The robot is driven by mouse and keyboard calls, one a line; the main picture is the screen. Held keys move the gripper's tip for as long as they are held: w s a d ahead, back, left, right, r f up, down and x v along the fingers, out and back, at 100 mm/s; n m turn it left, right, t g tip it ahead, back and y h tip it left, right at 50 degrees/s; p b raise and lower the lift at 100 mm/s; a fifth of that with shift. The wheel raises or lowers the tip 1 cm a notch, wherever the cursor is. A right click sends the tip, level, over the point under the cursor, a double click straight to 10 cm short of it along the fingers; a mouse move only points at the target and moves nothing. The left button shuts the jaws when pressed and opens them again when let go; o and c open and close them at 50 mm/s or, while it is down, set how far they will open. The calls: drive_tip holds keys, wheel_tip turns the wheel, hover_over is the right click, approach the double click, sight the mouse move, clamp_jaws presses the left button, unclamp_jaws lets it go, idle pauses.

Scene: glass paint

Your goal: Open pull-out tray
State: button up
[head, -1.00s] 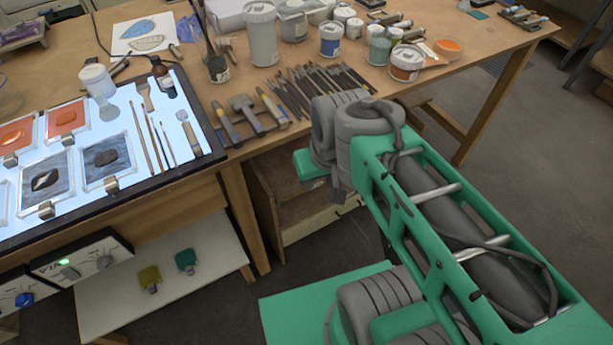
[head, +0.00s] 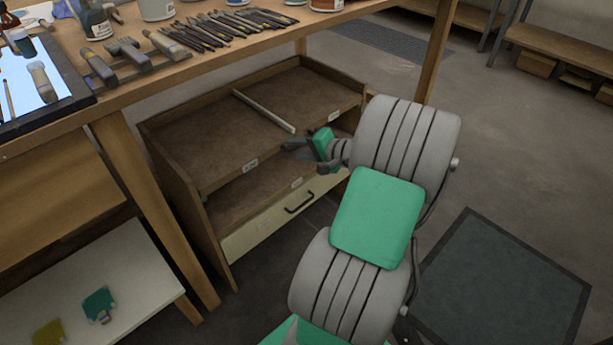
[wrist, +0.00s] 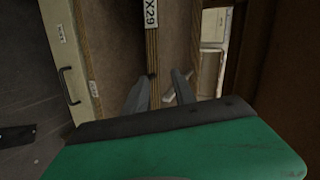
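A low wooden cabinet (head: 178,196) stands under the table. Its two upper levels are open brown trays, and the upper tray's front edge (head: 222,180) and the lower tray's front edge (head: 268,203) each carry a small label. Below is a cream drawer front (head: 262,232) with a black handle. In the wrist view the drawer handle (wrist: 68,86) is at left. My gripper (head: 296,149) is at the right part of the tray fronts. Its fingers (wrist: 159,88) are apart, with a labelled wooden edge (wrist: 152,48) showing between them. I cannot tell whether they touch it.
A pale bar (head: 264,111) lies on the upper tray. The table leg (head: 150,205) stands left of the cabinet, another behind it to the right. Brushes and tools (head: 225,30) lie on the table above. A dark mat (head: 505,290) lies on open floor to the right.

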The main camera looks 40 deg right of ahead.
drive_tip(key=s+d+f+m+t+h+b, duration=0.2)
drive_tip(key=s+d+f+m, duration=0.15)
drive_tip(key=d, duration=0.25)
drive_tip(key=b+x, duration=0.2)
drive_tip(key=x, duration=0.5)
drive_tip(key=shift+d+r, duration=0.25)
drive_tip(key=shift+d, duration=0.15)
drive_tip(key=shift+w, duration=0.1)
drive_tip(key=shift+c, duration=0.3)
clamp_jaws()
